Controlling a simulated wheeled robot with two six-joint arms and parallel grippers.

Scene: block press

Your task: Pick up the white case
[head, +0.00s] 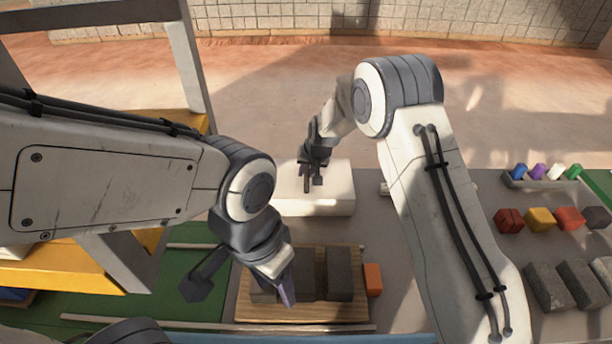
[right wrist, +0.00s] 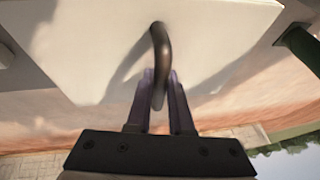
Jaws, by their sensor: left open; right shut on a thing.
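The white case (head: 325,205) sits on the grey surface near the middle of the head view. It also fills the top of the right wrist view (right wrist: 90,45), with a dark curved handle (right wrist: 160,40) on it. My right gripper (head: 312,182) is over the case; in the right wrist view its fingers (right wrist: 160,82) are shut on the handle. Whether the case touches the surface below cannot be told. My left gripper (head: 240,290) is open, above the left part of a wooden tray, and holds nothing.
The wooden tray (head: 335,312) holds dark grey blocks (head: 339,273), with an orange block (head: 373,279) beside it. At right are several coloured blocks (head: 540,219), grey slabs (head: 580,284) and a small rack (head: 515,182). A yellow frame (head: 70,272) stands at left.

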